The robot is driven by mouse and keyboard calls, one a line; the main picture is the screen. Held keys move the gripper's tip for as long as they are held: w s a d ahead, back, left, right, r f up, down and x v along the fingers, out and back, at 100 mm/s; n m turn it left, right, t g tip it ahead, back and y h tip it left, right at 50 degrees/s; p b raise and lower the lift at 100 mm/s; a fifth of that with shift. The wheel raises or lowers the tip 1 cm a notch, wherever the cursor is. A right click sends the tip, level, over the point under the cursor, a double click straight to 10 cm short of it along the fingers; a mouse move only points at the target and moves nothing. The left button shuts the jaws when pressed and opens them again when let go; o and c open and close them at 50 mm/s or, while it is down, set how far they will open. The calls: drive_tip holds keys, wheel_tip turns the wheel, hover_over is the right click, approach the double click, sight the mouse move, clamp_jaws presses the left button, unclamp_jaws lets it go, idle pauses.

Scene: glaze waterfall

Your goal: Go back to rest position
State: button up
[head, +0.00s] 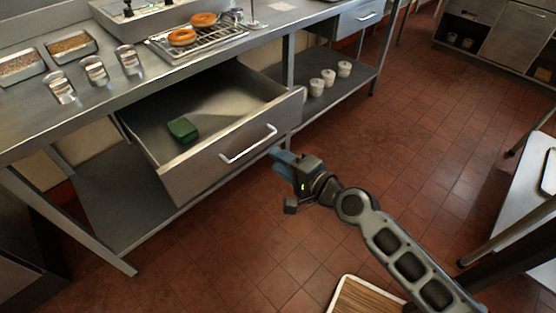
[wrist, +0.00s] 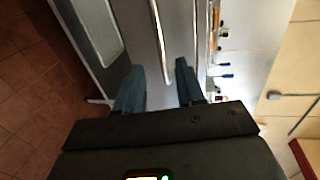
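My gripper (head: 281,160) hangs in front of the open steel drawer (head: 205,168), just right of and below its white bar handle (head: 248,144). In the wrist view my gripper (wrist: 158,82) has its two blue-grey fingers apart with nothing held. The drawer handle (wrist: 159,40) shows between and beyond the fingers there, and I see no contact. The drawer is pulled out under the counter, and a dark green block (head: 183,130), perhaps a sponge, lies inside it.
The steel counter (head: 120,82) holds a wire rack (head: 205,40) with two doughnuts, several metal cups and topping trays. White containers (head: 329,77) stand on the lower shelf. A wood-topped piece (head: 365,298) is at the bottom and a table (head: 535,190) at right. The tiled floor between is clear.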

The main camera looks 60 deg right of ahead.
idle(0.4)
drive_tip(key=s+a+r+n+y, duration=0.1)
drive_tip(key=s+a+n, duration=0.8)
drive_tip(key=s+a, duration=0.15)
drive_tip(key=s+a+r+n+y, duration=0.3)
drive_tip(key=s+a+r+n, duration=0.5)
drive_tip(key=s+r+n, duration=0.2)
drive_tip(key=shift+s+r+n, duration=0.2)
drive_tip(key=shift+s+n, duration=0.45)
drive_tip(key=shift+n, duration=0.45)
